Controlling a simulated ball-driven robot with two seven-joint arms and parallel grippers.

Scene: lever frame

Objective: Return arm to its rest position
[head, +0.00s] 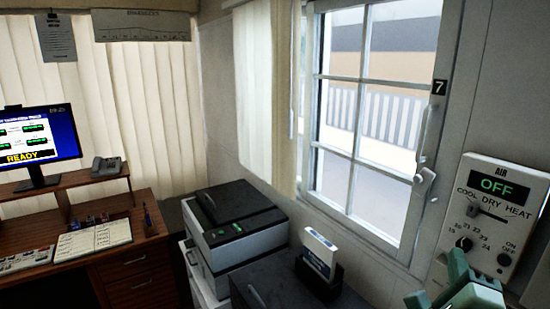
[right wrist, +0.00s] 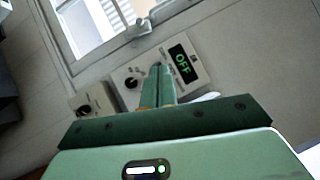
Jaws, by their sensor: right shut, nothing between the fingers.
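My right gripper (head: 458,264) is at the bottom right of the head view, green and pointing up, in front of the lower part of the white AIR control panel (head: 500,171). In the right wrist view its fingers (right wrist: 157,72) are together with nothing between them. They overlap the panel (right wrist: 188,60) there, left of its green OFF display; I cannot tell whether they touch it. The panel has a COOL/DRY/HEAT slider (head: 487,212), a dark dial (head: 464,243) and an ON/OFF knob (head: 504,259). My left gripper is not in view.
A window (head: 375,120) with a white handle (head: 425,176) is left of the panel. Below it are a printer (head: 235,225) and a dark cabinet holding a box (head: 320,252). A desk (head: 140,250) with a READY monitor (head: 40,140) stands left. A second panel (right wrist: 92,102) shows in the wrist view.

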